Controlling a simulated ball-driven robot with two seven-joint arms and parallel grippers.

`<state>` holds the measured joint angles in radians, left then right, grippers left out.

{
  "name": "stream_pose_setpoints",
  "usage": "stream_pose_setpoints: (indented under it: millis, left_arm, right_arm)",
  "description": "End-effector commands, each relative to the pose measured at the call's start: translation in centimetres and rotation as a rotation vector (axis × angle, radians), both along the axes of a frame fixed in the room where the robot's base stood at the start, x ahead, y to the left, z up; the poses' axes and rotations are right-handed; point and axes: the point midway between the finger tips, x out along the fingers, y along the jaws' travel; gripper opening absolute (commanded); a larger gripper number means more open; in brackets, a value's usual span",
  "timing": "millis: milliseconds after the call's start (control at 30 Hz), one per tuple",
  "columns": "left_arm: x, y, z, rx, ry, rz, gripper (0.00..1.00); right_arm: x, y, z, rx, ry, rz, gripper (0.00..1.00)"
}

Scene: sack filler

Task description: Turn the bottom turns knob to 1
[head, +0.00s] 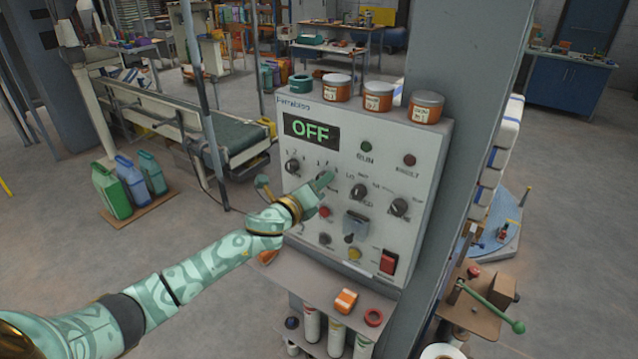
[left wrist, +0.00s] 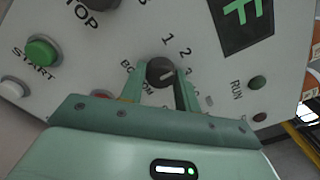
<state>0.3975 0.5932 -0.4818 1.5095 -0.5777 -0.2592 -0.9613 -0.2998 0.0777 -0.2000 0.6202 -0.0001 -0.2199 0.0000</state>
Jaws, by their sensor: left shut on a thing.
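The bottom turns knob (left wrist: 160,71) is a dark round knob on the grey panel, with a partly covered label and small numbers beside it in the left wrist view. A pale line on its face points roughly right; I cannot tell exactly which number it meets. My left gripper (left wrist: 159,84) is shut on this knob, with one finger on each side. In the head view my left gripper (head: 321,184) reaches the panel from the left and largely hides the knob. My right gripper is not in view.
The control panel (head: 432,165) carries a display (head: 311,131) reading OFF. Other dark knobs (head: 358,191) sit close on the right, with a red rocker switch (head: 389,262) below. Orange jars (head: 378,97) stand on top. A green START button (left wrist: 42,52) shows in the wrist view.

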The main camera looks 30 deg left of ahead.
Motion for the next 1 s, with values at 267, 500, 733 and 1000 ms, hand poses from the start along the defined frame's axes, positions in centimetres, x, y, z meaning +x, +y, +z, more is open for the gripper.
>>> stream_pose_setpoints:
  millis: [267,500,733,1000]
  left_arm:
    - [0.0,0.0,0.1,-0.083,0.011,0.001,0.09]
    - [0.0,0.0,0.1,-0.260,0.037,0.002,0.09]
    - [0.0,0.0,0.3,-0.458,0.063,0.002,0.09]
    - [0.0,0.0,0.2,-0.648,0.090,0.002,0.09]
  right_arm:
    - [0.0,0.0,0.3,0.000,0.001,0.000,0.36]
    - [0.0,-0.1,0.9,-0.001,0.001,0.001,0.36]
    - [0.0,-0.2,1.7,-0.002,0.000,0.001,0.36]
    - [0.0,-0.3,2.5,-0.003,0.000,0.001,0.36]
